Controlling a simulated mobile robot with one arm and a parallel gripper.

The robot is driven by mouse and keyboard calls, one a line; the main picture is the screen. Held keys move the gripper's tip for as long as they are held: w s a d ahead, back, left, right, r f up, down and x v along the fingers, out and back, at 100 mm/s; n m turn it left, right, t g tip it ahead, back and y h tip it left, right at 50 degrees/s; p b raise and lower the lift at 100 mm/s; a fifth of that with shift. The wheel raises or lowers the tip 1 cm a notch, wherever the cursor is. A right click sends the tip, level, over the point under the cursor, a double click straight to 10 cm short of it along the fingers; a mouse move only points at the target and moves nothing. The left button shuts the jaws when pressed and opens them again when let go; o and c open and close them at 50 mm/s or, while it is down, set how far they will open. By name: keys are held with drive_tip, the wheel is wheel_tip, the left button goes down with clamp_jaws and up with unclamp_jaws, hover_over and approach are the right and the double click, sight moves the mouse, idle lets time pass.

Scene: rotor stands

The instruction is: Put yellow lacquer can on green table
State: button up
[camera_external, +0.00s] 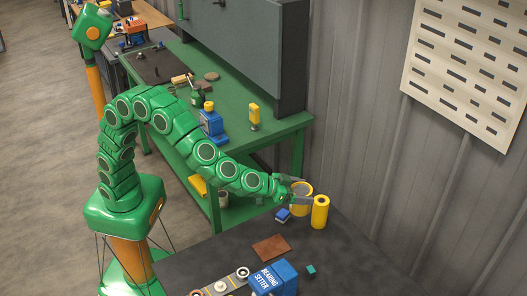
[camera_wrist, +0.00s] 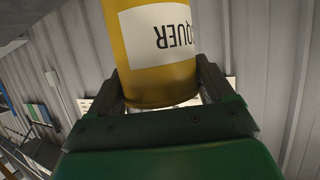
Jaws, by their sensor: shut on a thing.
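The yellow lacquer can (camera_external: 304,187) is at the end of my arm, over or on the far edge of the dark bench. In the wrist view the can (camera_wrist: 155,82) fills the space between the two fingers, with a white label ending in "QUER". My gripper (camera_external: 293,190) is shut on it, and in the wrist view the fingers (camera_wrist: 161,90) press its sides. I cannot tell whether the can's base touches the bench. The green table (camera_external: 284,129) stands behind my arm against the wall.
The dark bench (camera_external: 352,258) also bears a small blue block (camera_external: 283,214), a brown plate (camera_external: 270,248) and a blue bearing setter box (camera_external: 273,279). A yellow bottle (camera_external: 254,115) and blue container (camera_external: 212,125) stand on the green table.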

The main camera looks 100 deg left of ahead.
drive_tip(key=s+a+n+g+y, duration=0.2)
drive_tip(key=a+n+g+y, duration=0.15)
drive_tip(key=a, duration=2.05)
drive_tip(key=s+a+n+g+y, duration=0.1)
drive_tip(key=s+a+n+g, duration=0.15)
drive_tip(key=s+a, duration=0.7)
drive_tip(key=s+a+n+g+y, duration=0.25)
drive_tip(key=s+a, duration=0.25)
drive_tip(key=a, duration=0.9)
drive_tip(key=s+a+n+g+y, duration=0.1)
drive_tip(key=s+a+n+g, duration=0.15)
drive_tip(key=s+a, duration=0.75)
drive_tip(key=s+a+n+g, duration=0.4)
drive_tip(key=s+a, duration=1.1)
drive_tip(key=s, duration=0.2)
drive_tip(key=shift+s+f, duration=0.15)
drive_tip(key=shift+f, duration=3.9)
drive_tip(key=shift+s+f, duration=0.15)
drive_tip(key=shift+f, duration=3.9)
drive_tip(key=shift+f, duration=0.1)
drive_tip(key=o, duration=1.2)
drive_tip(key=shift+d+h, duration=0.1)
drive_tip(key=shift+h, duration=0.2)
